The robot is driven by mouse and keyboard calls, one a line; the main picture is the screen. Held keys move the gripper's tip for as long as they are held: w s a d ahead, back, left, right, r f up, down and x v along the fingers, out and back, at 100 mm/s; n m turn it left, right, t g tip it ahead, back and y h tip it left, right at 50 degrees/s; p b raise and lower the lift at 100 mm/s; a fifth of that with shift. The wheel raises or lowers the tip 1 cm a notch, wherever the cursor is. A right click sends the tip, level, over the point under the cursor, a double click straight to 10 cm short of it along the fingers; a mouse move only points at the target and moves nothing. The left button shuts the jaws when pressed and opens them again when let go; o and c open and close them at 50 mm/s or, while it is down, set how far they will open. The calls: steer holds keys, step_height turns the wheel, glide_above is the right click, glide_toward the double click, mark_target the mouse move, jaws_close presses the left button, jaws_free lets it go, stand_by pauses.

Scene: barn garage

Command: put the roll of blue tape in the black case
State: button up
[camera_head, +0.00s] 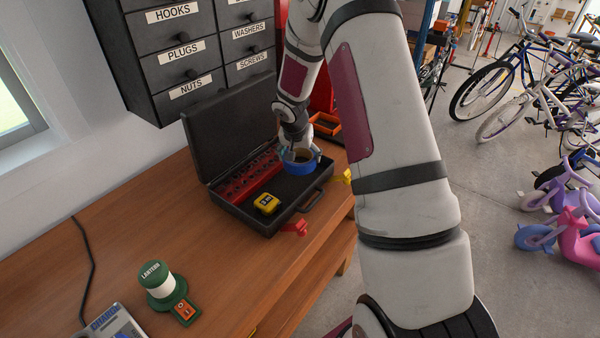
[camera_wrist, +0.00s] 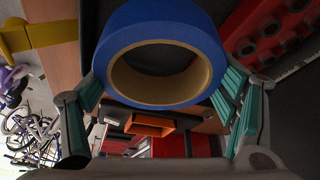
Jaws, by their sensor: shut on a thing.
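The roll of blue tape (camera_head: 299,163) is between the fingers of my gripper (camera_head: 298,151), over the right part of the open black case (camera_head: 262,226). In the wrist view the blue tape (camera_wrist: 160,22) fills the upper middle, with its tan core showing. The teal fingers of my gripper (camera_wrist: 160,95) stand on both sides of it, shut on the roll. I cannot tell whether the roll touches the case floor. The case lies on the wooden bench with its lid raised at the back.
A yellow tape measure (camera_head: 267,203) and a red socket rack (camera_head: 248,178) are in the case. Red (camera_head: 297,228) and yellow (camera_head: 342,177) clamp-like things sit by its edge. A green lantern (camera_head: 161,284) stands at front left. Labelled drawers (camera_head: 195,50) hang behind.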

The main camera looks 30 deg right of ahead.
mark_target(300, 177)
steer(key=shift+f+p, duration=0.5)
steer(key=shift+f, duration=2.35)
steer(key=shift+a+f, duration=0.1)
steer(key=o, duration=0.9)
steer(key=shift+o, duration=0.2)
